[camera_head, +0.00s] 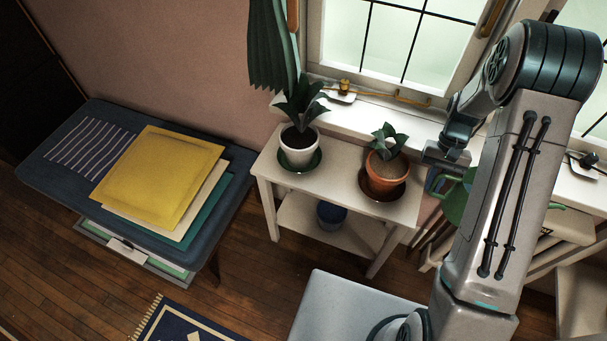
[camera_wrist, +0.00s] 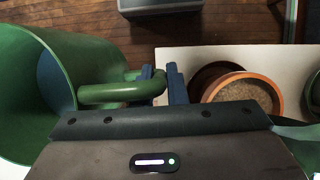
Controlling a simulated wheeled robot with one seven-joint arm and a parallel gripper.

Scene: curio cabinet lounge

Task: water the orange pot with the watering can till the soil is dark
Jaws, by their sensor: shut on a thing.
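The orange pot (camera_head: 384,182) stands upright on a brown saucer (camera_head: 397,192) at the right end of a white side table, with a leafy plant in it. In the wrist view the orange pot (camera_wrist: 275,88) is at the right, and its soil (camera_wrist: 240,98) looks pale tan. The green watering can (camera_head: 455,203) is right of the table, partly hidden by my arm. In the wrist view the can (camera_wrist: 95,70) fills the left side. My gripper (camera_wrist: 162,84) is shut on the can's handle (camera_wrist: 115,94), beside the pot and apart from it.
A white pot (camera_head: 299,157) with a spiky plant stands on a green saucer at the left of the white table (camera_head: 340,170). A blue pot (camera_head: 331,214) is on the lower shelf. A window (camera_head: 400,40) is behind.

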